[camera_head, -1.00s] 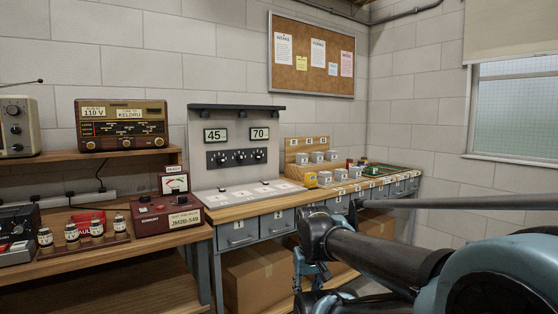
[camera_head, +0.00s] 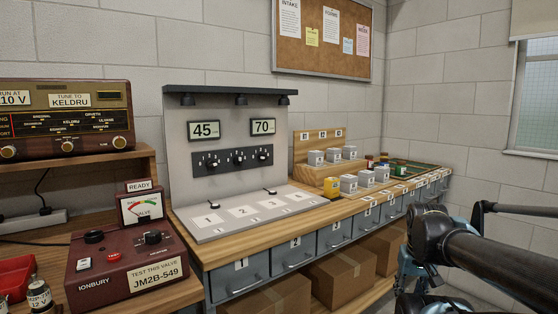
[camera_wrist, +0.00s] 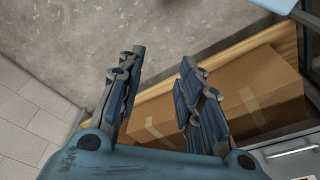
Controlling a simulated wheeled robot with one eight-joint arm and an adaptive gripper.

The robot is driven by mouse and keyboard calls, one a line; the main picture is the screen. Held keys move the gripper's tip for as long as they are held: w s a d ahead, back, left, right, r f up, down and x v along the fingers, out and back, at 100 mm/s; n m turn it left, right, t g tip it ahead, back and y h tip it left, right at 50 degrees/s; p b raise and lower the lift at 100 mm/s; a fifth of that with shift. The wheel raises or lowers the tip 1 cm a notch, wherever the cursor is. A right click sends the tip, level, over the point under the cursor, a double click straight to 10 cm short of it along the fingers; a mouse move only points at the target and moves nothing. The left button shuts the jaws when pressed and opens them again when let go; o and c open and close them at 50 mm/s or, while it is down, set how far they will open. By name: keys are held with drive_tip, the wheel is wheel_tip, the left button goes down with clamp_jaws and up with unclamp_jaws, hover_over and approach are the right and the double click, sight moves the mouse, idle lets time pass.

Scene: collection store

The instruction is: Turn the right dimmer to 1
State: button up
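Several black dimmer knobs sit in a row on a dark strip (camera_head: 230,173) of the upright grey panel (camera_head: 182,140) in the head view. The right dimmer (camera_head: 263,156) is at the strip's right end, under a display (camera_head: 263,127) reading 70. Another display (camera_head: 204,131) reads 45. The knob markings are too small to read. My gripper (camera_wrist: 160,80) is open and empty in the wrist view, pointing down over the floor and a cardboard box. It is well away from the panel. In the head view my arm is at the lower right.
A sloped board (camera_head: 225,226) with numbered pads lies before the panel. Small grey blocks (camera_head: 349,184) and a yellow block (camera_head: 331,187) stand right of it. A maroon tester (camera_head: 112,275) is at left. Cardboard boxes (camera_head: 340,274) sit under the drawers.

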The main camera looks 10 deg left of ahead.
drive_tip(key=shift+w+a, duration=0.15)
drive_tip(key=shift+w, duration=0.05)
drive_tip(key=o, duration=0.4)
drive_tip(key=shift+s+a+r, duration=0.1)
drive_tip(key=shift+r, duration=0.3)
drive_tip(key=w+a+r+n+t+y, duration=0.1)
drive_tip(key=w+a+r+n+t, duration=0.15)
drive_tip(key=w, duration=0.35)
drive_tip(key=w+a+r+n+t, duration=0.1)
drive_tip(key=w+a+r+n, duration=0.15)
drive_tip(key=w, duration=0.35)
drive_tip(key=n+t+y, duration=0.8)
drive_tip(key=n+y, duration=0.3)
drive_tip(key=n, duration=0.5)
approach(266, 158)
drive_tip(key=x, duration=0.9)
drive_tip(key=shift+w+a+f, duration=0.1)
drive_tip(key=shift+w+a, duration=0.05)
drive_tip(key=shift+a, duration=0.15)
